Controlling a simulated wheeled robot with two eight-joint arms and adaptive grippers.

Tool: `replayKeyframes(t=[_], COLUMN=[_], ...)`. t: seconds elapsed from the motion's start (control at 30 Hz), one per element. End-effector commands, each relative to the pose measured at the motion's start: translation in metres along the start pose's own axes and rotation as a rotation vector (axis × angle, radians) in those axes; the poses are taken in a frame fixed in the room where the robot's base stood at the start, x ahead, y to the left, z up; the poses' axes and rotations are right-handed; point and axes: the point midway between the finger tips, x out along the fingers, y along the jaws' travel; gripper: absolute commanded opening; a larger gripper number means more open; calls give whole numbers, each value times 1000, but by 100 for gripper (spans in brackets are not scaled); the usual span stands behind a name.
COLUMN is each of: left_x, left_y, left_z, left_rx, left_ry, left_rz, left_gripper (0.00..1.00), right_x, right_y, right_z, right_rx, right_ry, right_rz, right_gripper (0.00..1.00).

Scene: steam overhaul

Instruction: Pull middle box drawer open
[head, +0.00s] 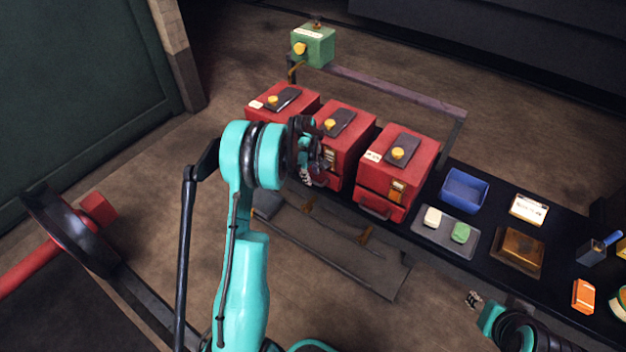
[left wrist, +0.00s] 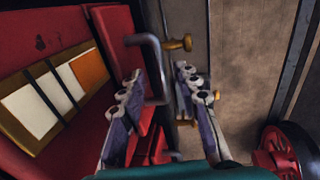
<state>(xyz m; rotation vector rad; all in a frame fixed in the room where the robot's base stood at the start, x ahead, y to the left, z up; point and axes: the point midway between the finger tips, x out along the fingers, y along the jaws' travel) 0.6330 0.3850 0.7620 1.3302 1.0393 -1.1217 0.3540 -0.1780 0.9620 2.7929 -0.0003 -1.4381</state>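Three red boxes stand in a row on a dark bench. The middle box (head: 343,128) has a dark top plate with a yellow knob. Its lower front is partly hidden behind my left arm. My left gripper (head: 307,180) is at the lower front of that box. In the left wrist view its fingers (left wrist: 163,88) are apart, with a grey bar handle (left wrist: 152,68) on a red drawer front (left wrist: 114,35) between them, nearer the left finger. I cannot tell whether the handle is touched. My right gripper (head: 474,299) is low at the right, small and empty.
The left box (head: 283,98) and right box (head: 410,150) flank the middle one closely. A blue bin (head: 464,189), a grey tray (head: 440,244) and a brown tray (head: 518,250) lie along the bench to the right. A red wheel (left wrist: 276,157) shows in the left wrist view.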

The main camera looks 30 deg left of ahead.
Motion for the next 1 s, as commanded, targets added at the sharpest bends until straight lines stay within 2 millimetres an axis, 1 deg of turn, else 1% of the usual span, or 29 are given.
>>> replayKeyframes(t=[0.03,0.2,0.47,0.5,0.57,0.6,0.63,1.0], left_x=[10,22,23,23,23,23,23,24], left_y=[0,0,0,0,0,0,0,2], left_z=[0,0,0,0,0,0,0,-1], left_rx=[1,1,2,2,2,2,2,2], left_ry=[0,0,0,0,0,0,0,0], left_rz=[0,0,0,0,0,0,0,0], left_gripper=[32,32,32,30,14,3,0,0], right_x=[4,8,8,8,8,8,8,7], right_y=[0,0,0,0,0,0,0,0], right_z=[3,5,5,5,5,5,5,5], right_rx=[0,0,0,0,0,0,0,0], right_ry=[0,0,0,0,0,0,0,0], right_rz=[0,0,0,0,0,0,0,0], right_gripper=[40,40,40,40,40,40,40,40])
